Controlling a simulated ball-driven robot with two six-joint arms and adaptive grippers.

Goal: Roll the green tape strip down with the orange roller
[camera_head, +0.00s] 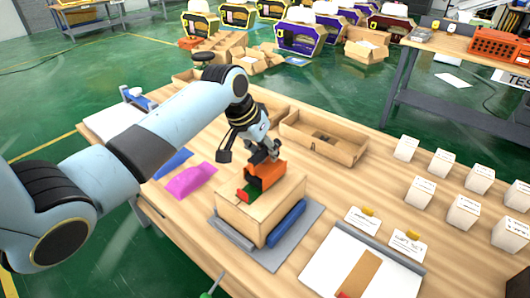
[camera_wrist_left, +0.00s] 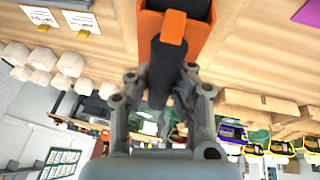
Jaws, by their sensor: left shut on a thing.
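My left gripper (camera_head: 264,153) is shut on an orange roller (camera_head: 267,173), a blocky orange tool standing at the top of a tan box (camera_head: 258,212). In the left wrist view the gripper (camera_wrist_left: 163,88) has its fingers around the roller's dark handle, below its orange body (camera_wrist_left: 203,38). A small piece of the green tape strip (camera_head: 252,187) shows at the roller's near left side, with a red patch beside it. The rest of the strip is hidden. I cannot tell whether the roller touches the tape. My right gripper is not in view.
The box stands on a grey mat (camera_head: 272,257) with a blue bar (camera_head: 287,222) beside it. A magenta piece (camera_head: 188,180) lies left. An open tray (camera_head: 324,138) stands behind, several white boxes (camera_head: 463,212) right, and a white board (camera_head: 340,262) in front right.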

